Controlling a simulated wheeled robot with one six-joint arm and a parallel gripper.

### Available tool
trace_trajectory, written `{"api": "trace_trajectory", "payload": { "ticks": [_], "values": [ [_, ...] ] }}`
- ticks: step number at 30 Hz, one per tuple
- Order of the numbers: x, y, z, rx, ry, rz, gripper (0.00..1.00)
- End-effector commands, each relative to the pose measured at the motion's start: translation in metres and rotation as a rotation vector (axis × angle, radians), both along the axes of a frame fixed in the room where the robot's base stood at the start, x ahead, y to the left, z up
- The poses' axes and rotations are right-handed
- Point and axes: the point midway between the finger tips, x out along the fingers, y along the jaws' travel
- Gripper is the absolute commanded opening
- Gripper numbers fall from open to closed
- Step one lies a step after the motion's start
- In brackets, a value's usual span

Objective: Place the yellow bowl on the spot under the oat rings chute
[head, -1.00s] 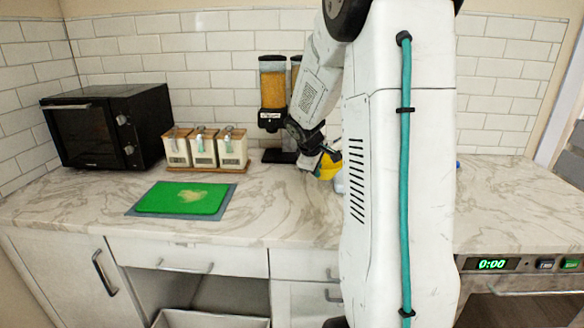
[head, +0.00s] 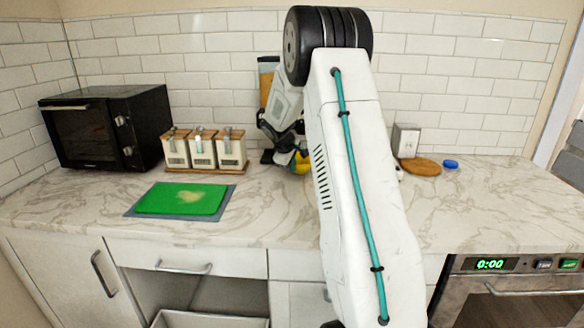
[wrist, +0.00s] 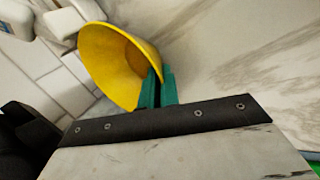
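The yellow bowl (head: 301,164) is at the back of the counter, partly hidden behind my arm. In the wrist view the bowl (wrist: 108,58) is tilted, and the teal fingers of my gripper (wrist: 156,88) are closed on its rim. The cereal dispenser (head: 268,75) stands against the back wall, mostly hidden by my arm, with orange-yellow cereal in the visible container. Its black base (head: 267,157) shows just left of the bowl. The chute outlets and the spot beneath them are hidden, and I cannot tell which chute holds oat rings.
Lidded white canisters (head: 202,150) on a wooden tray stand left of the dispenser. A black toaster oven (head: 105,128) is further left. A green cutting board (head: 180,199) lies in front. A wooden board (head: 420,167) and a blue object (head: 451,164) lie right.

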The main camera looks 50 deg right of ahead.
Motion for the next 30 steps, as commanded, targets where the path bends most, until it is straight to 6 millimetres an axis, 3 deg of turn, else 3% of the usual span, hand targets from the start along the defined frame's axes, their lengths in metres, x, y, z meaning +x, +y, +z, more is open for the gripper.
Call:
{"api": "trace_trajectory", "payload": {
  "ticks": [10, 13, 23, 30],
  "values": [
    [0.000, 0.000, -0.006, -0.001, -0.001, 0.000, 0.00],
    [0.000, 0.000, -0.007, 0.000, 0.000, 0.000, 0.25],
    [0.000, 0.000, -0.004, -0.001, -0.001, 0.000, 0.26],
    [-0.005, 0.018, 0.028, -0.002, -0.004, 0.002, 0.26]
  ]
}}
